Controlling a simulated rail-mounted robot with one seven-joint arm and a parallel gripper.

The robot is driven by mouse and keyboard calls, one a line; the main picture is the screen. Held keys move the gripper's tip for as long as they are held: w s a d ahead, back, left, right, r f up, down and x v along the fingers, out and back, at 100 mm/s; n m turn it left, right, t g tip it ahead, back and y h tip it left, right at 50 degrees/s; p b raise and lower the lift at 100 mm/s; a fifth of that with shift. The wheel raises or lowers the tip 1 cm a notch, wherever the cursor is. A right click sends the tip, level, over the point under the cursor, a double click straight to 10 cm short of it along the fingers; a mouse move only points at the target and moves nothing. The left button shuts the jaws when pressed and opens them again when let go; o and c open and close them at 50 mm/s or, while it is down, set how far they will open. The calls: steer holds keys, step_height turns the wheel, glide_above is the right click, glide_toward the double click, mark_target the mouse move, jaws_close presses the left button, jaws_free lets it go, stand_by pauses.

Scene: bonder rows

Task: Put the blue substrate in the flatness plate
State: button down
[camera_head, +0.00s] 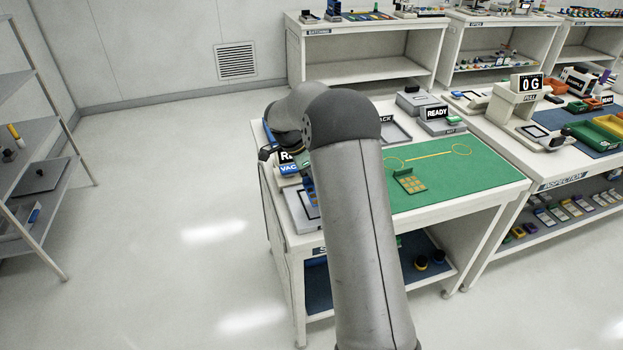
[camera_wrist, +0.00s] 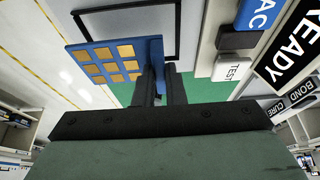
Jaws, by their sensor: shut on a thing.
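The blue substrate (camera_wrist: 108,60) is a blue plate with rows of gold pads and an upright tab. My gripper (camera_wrist: 162,72) is shut on that tab in the wrist view. A pale plate with a dark frame (camera_wrist: 150,18), likely the flatness plate, lies beyond and partly behind the substrate. I cannot tell whether they touch. In the head view this framed plate (camera_head: 304,212) sits at the table's left front edge, partly covered by my arm. A bit of blue, probably the substrate (camera_head: 309,190), shows beside my arm; my gripper is hidden there.
A unit with READY and VAC signs (camera_wrist: 292,50) and a TEST button (camera_wrist: 232,68) stands close right of the framed plate. A green substrate (camera_head: 411,183) lies on the green mat (camera_head: 470,178). Another READY station (camera_head: 437,115) stands at the table's back.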

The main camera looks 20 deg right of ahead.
steer(key=shift+w+d+f, duration=0.15)
steer(key=shift+w+f, duration=0.35)
steer(key=shift+f, duration=1.75)
steer(key=c, duration=1.5)
jaws_free()
